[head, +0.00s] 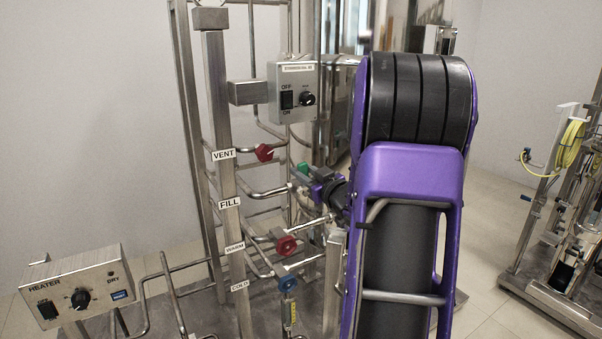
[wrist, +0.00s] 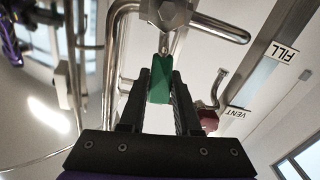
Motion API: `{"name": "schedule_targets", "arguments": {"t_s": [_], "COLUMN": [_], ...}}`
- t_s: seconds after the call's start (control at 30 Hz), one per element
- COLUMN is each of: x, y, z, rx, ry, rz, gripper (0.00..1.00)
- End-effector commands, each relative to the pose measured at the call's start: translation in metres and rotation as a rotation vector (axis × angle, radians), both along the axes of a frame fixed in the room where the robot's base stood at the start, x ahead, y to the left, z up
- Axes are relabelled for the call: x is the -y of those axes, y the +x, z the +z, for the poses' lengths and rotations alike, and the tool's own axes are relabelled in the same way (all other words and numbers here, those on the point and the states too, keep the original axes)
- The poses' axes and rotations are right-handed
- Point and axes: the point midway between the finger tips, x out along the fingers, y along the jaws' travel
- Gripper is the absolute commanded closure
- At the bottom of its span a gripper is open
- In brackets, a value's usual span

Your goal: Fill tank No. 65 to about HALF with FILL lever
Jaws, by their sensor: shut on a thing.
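The green FILL lever (head: 303,170) is on a pipe of the steel skid, between the VENT label (head: 223,155) and the FILL label (head: 230,204). My gripper (head: 320,187) is at the lever, partly hidden by my purple arm. In the wrist view my gripper (wrist: 162,88) has a finger on each side of the green lever (wrist: 160,82) and is shut on it. The lever lies in line with the fingers, below a steel valve body (wrist: 168,14). The tank (head: 335,105) is mostly hidden behind my arm, and its liquid level cannot be seen.
A red vent handle (head: 264,152) is close above the lever, and another red handle (head: 286,245) and a blue handle (head: 287,284) are below. A switch box (head: 293,92) is above. A heater box (head: 78,286) stands at lower left. Another skid (head: 560,230) is at right.

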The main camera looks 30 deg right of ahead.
Motion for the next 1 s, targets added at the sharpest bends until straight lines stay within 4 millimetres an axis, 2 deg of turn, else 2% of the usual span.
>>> {"name": "schedule_targets", "arguments": {"t_s": [0.2, 0.23, 0.37, 0.67, 0.77, 0.87, 1.0], "x": [-0.003, -0.003, -0.002, -0.001, 0.000, -0.001, -0.002], "y": [0.001, 0.001, 0.001, 0.000, -0.006, -0.020, -0.051], "z": [0.001, 0.001, 0.001, 0.000, 0.001, 0.001, 0.001], "rx": [0.003, 0.003, 0.002, 0.001, 0.001, -0.001, 0.000], "ry": [0.000, 0.000, 0.000, 0.000, -0.001, -0.001, -0.001], "rz": [0.007, 0.007, 0.004, 0.001, 0.000, -0.001, -0.003], "gripper": [1.00, 0.63, 0.40, 0.39, 0.39, 0.39, 0.39]}}
